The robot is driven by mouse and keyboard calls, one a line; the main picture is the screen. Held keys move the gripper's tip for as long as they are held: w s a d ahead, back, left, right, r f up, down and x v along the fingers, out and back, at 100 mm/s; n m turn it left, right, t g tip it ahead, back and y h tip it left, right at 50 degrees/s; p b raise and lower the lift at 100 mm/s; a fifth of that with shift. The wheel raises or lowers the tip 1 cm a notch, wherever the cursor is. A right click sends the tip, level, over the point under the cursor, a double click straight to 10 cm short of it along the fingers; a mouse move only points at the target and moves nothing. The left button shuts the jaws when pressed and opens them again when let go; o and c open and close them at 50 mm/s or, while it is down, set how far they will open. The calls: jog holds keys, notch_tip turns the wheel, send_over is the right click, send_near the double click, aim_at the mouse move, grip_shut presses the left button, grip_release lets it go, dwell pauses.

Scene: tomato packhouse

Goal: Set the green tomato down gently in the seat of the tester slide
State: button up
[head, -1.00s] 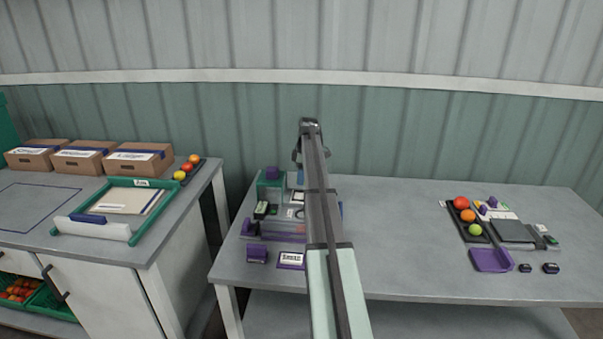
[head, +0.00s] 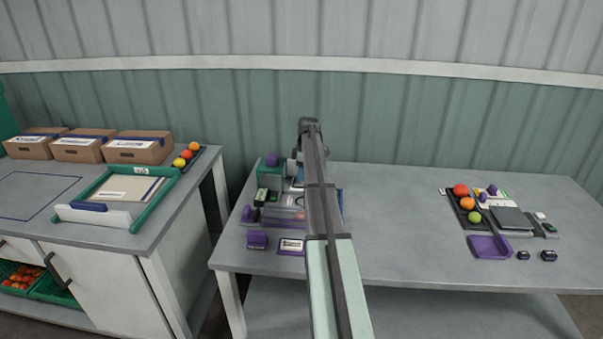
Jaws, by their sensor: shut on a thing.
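The tester (head: 269,176) stands at the left of the right-hand table, a green housing with a purple knob, a small dark display and a clear part low in front. My arm passes over its right side, so the slide's seat cannot be made out. My gripper (head: 297,168) points down at the tester's right side, mostly hidden behind my arm. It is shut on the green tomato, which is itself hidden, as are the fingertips. I cannot tell whether the tomato touches the slide.
A purple block (head: 257,240) and a framed label card (head: 291,246) lie before the tester. A dark tray (head: 457,212) at right holds red, orange and yellow-green tomatoes, beside a grey plate (head: 511,218) and purple tray (head: 490,247). The table's middle right is clear.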

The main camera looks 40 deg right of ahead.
dwell(0.3)
jog(key=o, duration=0.8)
jog(key=shift+o, duration=0.2)
jog(key=shift+c, duration=0.4)
jog(key=shift+c, duration=1.1)
jog(key=shift+r, duration=0.15)
jog(key=shift+r, duration=2.9)
jog(key=shift+d, duration=0.15)
